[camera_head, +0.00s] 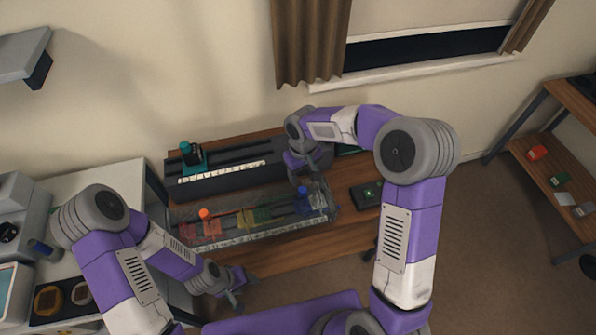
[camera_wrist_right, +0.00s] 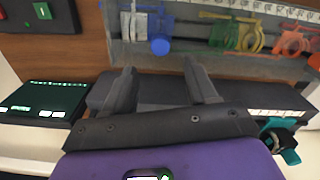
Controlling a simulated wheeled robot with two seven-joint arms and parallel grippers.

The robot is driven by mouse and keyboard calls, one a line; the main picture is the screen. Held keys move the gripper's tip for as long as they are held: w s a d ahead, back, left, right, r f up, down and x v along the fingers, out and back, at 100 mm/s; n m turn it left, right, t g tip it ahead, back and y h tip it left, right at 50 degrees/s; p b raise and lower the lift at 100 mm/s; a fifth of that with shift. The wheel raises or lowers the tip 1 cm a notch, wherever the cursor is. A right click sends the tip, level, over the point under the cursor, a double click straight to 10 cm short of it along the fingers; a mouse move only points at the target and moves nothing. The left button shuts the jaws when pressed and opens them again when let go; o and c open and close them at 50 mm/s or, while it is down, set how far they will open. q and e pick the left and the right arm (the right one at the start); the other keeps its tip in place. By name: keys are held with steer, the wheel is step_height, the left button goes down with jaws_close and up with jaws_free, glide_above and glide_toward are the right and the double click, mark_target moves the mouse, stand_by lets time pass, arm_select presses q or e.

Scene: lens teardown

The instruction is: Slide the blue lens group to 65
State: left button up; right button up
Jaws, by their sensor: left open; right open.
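The blue lens group (camera_head: 304,203) stands at the right end of a clear-walled rail box (camera_head: 333,205), with its round blue knob on top. It also shows in the right wrist view (camera_wrist_right: 159,46), beyond the fingertips. A pale scale strip (camera_head: 265,238) runs along the box's front; its numbers are too small to read. My right gripper (camera_head: 297,163) is behind the blue lens group and apart from it. In its wrist view (camera_wrist_right: 156,80) the fingers are open and empty, over a dark bar. My left gripper (camera_head: 234,296) is open and empty, in front of the box at the left.
Yellow-green lens pieces (camera_head: 252,216) and an orange-red group (camera_head: 208,226) stand left of the blue one in the box. A dark rail unit (camera_head: 225,170) with a teal carriage (camera_head: 190,157) lies behind. A small dark pad (camera_head: 367,194) lies right of the box.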

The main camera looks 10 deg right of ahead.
mark_target(302, 189)
steer(key=f, duration=0.7)
steer(key=shift+s+f, duration=0.2)
steer(key=shift+f, duration=0.05)
steer(key=shift+c, duration=0.5)
jaws_close()
steer(key=shift+b, duration=0.3)
